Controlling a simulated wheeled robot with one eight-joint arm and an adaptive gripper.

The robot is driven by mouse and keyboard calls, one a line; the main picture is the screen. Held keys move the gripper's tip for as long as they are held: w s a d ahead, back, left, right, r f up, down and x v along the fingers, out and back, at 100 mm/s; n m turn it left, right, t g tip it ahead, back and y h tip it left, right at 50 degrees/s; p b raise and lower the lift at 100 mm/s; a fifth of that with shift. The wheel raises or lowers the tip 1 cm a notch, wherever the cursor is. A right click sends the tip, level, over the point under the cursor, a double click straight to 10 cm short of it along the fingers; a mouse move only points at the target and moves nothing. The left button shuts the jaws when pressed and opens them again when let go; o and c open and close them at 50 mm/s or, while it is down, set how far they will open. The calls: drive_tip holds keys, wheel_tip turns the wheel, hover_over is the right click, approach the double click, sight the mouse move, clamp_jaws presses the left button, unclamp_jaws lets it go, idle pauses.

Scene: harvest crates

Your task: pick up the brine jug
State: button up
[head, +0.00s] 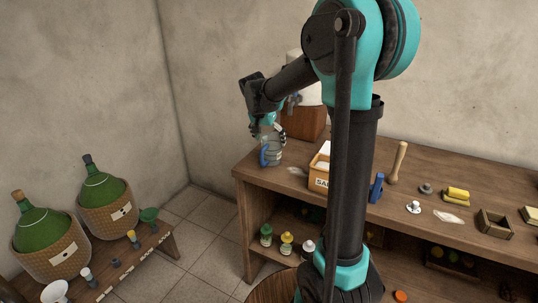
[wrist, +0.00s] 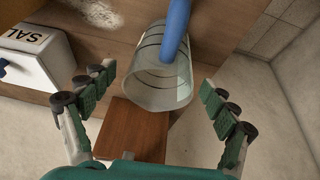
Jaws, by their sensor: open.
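The brine jug, a clear ribbed vessel with a blue handle, stands near the left end of the wooden bench in the head view (head: 273,154). In the wrist view the jug (wrist: 152,88) fills the middle, its open mouth towards the camera and its blue handle at the top. My gripper (head: 268,131) is above the jug, pointing down at it. In the wrist view its green-padded fingers (wrist: 157,80) are spread wide, one on each side of the jug, with gaps showing. Nothing is held.
A salt box (head: 319,175) stands right of the jug, and shows at upper left in the wrist view (wrist: 32,62). A brown wooden block (head: 303,122) is behind the jug. Small tools lie further right. Green demijohns (head: 42,231) stand on a low bench at left.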

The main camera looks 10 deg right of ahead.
drive_tip(key=shift+x, duration=0.75)
drive_tip(key=shift+c, duration=0.4)
drive_tip(key=c, duration=1.6)
drive_tip(key=shift+r, duration=0.1)
